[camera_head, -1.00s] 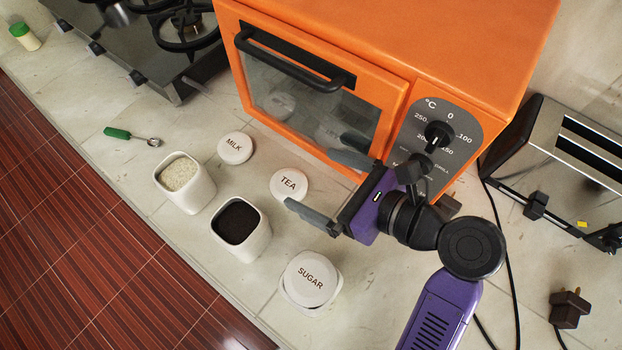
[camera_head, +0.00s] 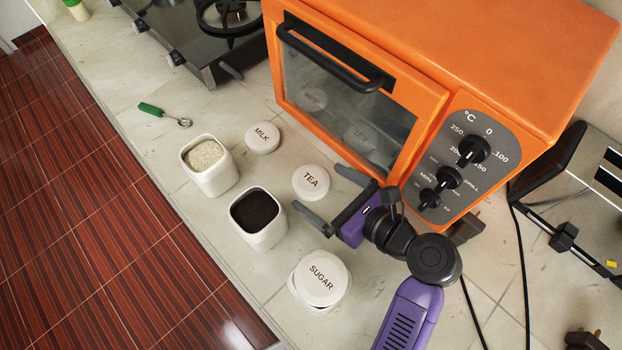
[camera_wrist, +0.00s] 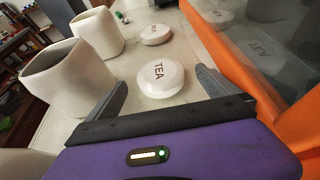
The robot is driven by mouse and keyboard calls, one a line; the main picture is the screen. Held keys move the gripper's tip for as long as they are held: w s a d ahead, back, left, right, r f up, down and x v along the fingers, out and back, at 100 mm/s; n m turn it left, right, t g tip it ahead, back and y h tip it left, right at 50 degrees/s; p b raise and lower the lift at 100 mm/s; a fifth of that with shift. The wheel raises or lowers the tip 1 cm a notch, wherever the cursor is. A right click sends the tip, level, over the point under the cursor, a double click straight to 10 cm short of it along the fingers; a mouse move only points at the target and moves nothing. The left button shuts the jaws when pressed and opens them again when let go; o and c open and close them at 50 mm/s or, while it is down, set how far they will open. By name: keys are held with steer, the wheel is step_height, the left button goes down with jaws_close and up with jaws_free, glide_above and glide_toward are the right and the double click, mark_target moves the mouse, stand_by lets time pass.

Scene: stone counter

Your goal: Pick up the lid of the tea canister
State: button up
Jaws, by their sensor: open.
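The tea lid (camera_head: 311,182) is a round white disc marked TEA, lying flat on the counter in front of the orange oven. It also shows in the wrist view (camera_wrist: 160,80), just beyond my fingertips and roughly between their lines. My gripper (camera_head: 325,193) is open and empty, low over the counter, with one finger on each side and the lid ahead of it. The open tea canister (camera_head: 258,231), white and square with dark contents, stands left of and nearer than the lid. I cannot tell whether a finger touches the lid.
The orange oven (camera_head: 450,60) stands close behind the gripper. The milk lid (camera_head: 262,138) lies farther left, by a canister of pale grains (camera_head: 214,181). The lidded sugar canister (camera_head: 320,302) stands at the front.

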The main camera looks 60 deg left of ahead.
mark_target(311, 182)
steer(key=shift+x, duration=1.4)
steer(key=shift+c, duration=0.5)
steer(key=c, duration=1.4)
steer(key=shift+r, duration=0.1)
